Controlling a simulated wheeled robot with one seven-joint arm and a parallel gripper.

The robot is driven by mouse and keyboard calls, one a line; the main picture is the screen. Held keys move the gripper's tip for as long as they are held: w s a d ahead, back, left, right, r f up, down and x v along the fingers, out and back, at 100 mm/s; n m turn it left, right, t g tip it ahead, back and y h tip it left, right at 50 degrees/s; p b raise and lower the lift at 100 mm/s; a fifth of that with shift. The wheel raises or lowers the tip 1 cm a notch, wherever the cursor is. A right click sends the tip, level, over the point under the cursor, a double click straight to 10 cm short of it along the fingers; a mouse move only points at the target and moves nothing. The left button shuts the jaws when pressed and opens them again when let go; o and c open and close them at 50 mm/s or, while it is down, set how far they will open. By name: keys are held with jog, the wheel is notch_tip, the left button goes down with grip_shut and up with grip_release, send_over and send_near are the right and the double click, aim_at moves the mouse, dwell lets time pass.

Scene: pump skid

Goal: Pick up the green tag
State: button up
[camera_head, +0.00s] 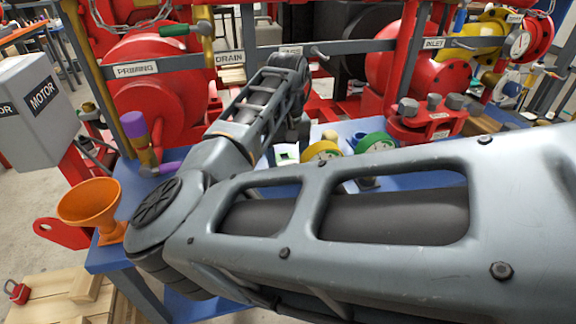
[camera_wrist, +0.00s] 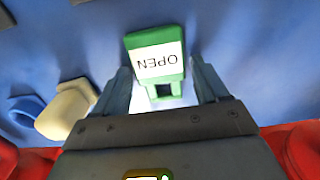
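The green tag (camera_wrist: 155,42) has a white label reading OPEN, upside down in the wrist view. It lies over a blue surface. My gripper (camera_wrist: 161,66) is open, with one finger on each side of the tag's lower part. The tag's upper end reaches beyond the fingertips. A gap shows between the right finger and the tag; on the left I cannot tell whether they touch. In the head view a small white and green piece (camera_head: 287,153) shows below my wrist; it may be the tag. My fingers are hidden there.
A beige piece (camera_wrist: 66,110) and a blue piece (camera_wrist: 20,108) lie left of my gripper. Red pump parts (camera_head: 155,80) and a grey rail rise behind.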

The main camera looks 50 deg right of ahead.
aim_at(287, 161)
jog(key=c, duration=0.8)
notch_tip(287, 161, up, 10)
dwell(0.3)
